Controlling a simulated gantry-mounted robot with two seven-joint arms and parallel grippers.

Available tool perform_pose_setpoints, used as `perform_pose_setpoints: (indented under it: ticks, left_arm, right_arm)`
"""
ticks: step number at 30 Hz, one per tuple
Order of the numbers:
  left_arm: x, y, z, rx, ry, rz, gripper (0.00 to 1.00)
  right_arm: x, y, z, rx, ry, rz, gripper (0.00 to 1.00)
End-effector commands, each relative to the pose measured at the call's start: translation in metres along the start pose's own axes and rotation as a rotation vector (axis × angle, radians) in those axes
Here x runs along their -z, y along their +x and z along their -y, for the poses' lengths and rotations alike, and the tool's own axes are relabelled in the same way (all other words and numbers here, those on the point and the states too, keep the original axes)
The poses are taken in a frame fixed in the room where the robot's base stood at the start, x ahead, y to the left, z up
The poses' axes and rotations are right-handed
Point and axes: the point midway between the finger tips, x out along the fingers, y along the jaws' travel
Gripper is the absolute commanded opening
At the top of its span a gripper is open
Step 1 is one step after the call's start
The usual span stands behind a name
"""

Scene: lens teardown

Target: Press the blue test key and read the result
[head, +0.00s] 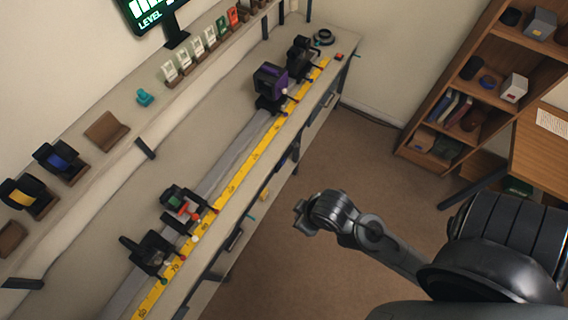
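I cannot make out a blue test key in the head view. A dark monitor (152,14) at the top left shows green bars and the word LEVEL, and its top is cut off by the frame. My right gripper (301,212) hangs over the brown floor, to the right of the long bench and apart from it. It is too small and dark to tell whether it is open or shut, and nothing shows held in it. My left gripper is out of view.
The bench (205,125) carries a rail with a yellow scale (255,157) and several black mounts, including a purple box (270,79). A small red item (339,57) sits at the far end. Holders and cards line the back ledge. A wooden bookcase (447,65) stands right.

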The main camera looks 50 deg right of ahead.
Motion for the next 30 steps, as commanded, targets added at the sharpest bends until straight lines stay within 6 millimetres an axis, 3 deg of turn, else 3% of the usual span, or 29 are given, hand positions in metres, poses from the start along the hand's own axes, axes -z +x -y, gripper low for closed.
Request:
perform_pose_setpoints:
  ticks: [30]
  left_arm:
    - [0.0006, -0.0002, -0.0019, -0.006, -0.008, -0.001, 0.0]
  right_arm:
    - [0.0036, -0.0004, -0.0001, 0.0, -0.024, -0.016, 0.0]
